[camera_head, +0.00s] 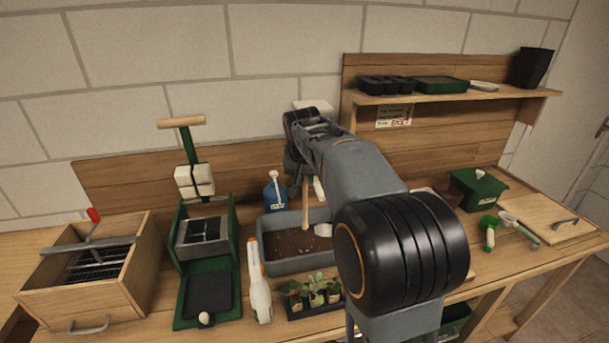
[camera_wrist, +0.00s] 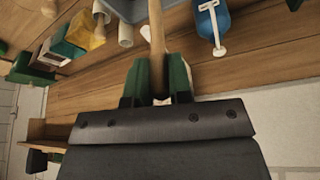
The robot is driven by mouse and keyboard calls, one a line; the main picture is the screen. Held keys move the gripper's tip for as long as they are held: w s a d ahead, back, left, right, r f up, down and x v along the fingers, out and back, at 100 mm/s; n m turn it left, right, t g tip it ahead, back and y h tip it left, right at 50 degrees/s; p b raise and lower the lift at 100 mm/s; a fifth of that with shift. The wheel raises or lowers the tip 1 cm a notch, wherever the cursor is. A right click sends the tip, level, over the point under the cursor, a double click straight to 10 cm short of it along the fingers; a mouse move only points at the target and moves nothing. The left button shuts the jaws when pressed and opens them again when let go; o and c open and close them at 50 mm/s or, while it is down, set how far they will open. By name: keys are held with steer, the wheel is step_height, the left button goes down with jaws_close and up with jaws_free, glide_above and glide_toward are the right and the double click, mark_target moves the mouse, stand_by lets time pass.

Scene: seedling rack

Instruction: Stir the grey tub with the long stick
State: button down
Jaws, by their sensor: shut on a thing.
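The grey tub (camera_head: 272,268) stands on the bench in the middle of the head view, with brown soil in it. My arm hides its right part. My gripper (camera_wrist: 158,82) is shut on the long wooden stick (camera_wrist: 156,30), which shows between the green fingers in the wrist view. In the head view the stick (camera_head: 305,192) hangs nearly upright below my wrist, and its lower part overlaps the tub. I cannot tell whether its tip touches the soil. A corner of the tub shows at the top of the wrist view.
A blue bottle (camera_head: 275,195) stands behind the tub. A green press (camera_head: 182,317) and wooden box (camera_head: 70,292) are left. A green box (camera_head: 476,190) is right, below a shelf (camera_head: 455,97).

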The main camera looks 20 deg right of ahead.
mark_target(305, 209)
steer(key=shift+f+b, duration=4.05)
steer(key=shift+f, duration=1.6)
steer(key=shift+a, duration=0.1)
